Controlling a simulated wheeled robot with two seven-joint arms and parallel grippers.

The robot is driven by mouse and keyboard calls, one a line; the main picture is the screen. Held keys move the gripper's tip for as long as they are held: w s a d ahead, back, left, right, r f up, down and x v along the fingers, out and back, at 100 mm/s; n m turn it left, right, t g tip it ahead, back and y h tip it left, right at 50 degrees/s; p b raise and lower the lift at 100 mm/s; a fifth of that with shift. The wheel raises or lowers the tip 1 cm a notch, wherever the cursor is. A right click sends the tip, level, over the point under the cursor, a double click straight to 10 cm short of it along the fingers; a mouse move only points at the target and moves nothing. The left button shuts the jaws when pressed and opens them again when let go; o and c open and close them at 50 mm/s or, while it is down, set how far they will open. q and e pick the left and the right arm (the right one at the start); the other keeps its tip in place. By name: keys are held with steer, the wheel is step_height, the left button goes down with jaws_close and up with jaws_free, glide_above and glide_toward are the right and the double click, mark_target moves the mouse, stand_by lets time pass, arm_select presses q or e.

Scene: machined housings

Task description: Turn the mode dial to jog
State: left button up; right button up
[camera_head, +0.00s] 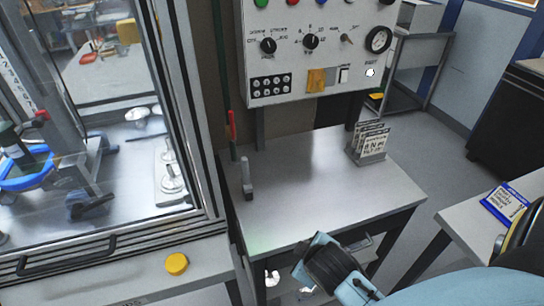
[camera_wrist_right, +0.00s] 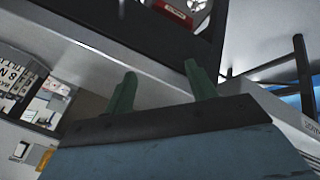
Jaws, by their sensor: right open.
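The white control panel (camera_head: 320,75) hangs at the back in the head view. A black dial (camera_head: 268,45) sits at its left, with small lettering around it. A second black dial (camera_head: 311,41) is to its right, with marks around it. The lettering is too small for me to tell surely which is the mode dial or which mark is jog. My right gripper (camera_head: 325,262) is over the front edge of the metal table, well below and apart from the panel. In the right wrist view its two green fingers (camera_wrist_right: 161,86) stand apart with nothing between them. My left gripper is out of view.
A glass-doored machine is at left. The table's middle is clear.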

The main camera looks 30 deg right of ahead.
steer(key=w+d+r+n+t+h, duration=0.45)
steer(key=w+d+r, duration=0.25)
steer(key=w+r, duration=0.2)
steer(key=n+t+h+p, duration=0.1)
steer(key=n+t+h, duration=0.1)
steer(key=n+t, duration=0.9)
glide_toward(270, 50)
steer(key=s+d+f+n+g, duration=0.25)
steer(key=s+f, duration=0.35)
steer(key=s, duration=0.3)
steer(key=w+a+r+n+t+y+p, duration=0.15)
steer(key=w+r+n+t+y, duration=0.3)
steer(key=n, duration=0.65)
steer(key=shift+g, duration=0.95)
steer(key=x, duration=0.8)
steer(key=r+x, duration=0.1)
steer(key=x, duration=0.4)
steer(key=shift+s+a+f+b, duration=0.1)
steer(key=shift+s+a+b, duration=0.1)
steer(key=shift+b, duration=0.1)
steer(key=shift+c, duration=0.2)
steer(key=c, duration=0.9)
steer(key=shift+m+h, duration=0.3)
steer(key=shift+c, duration=0.2)
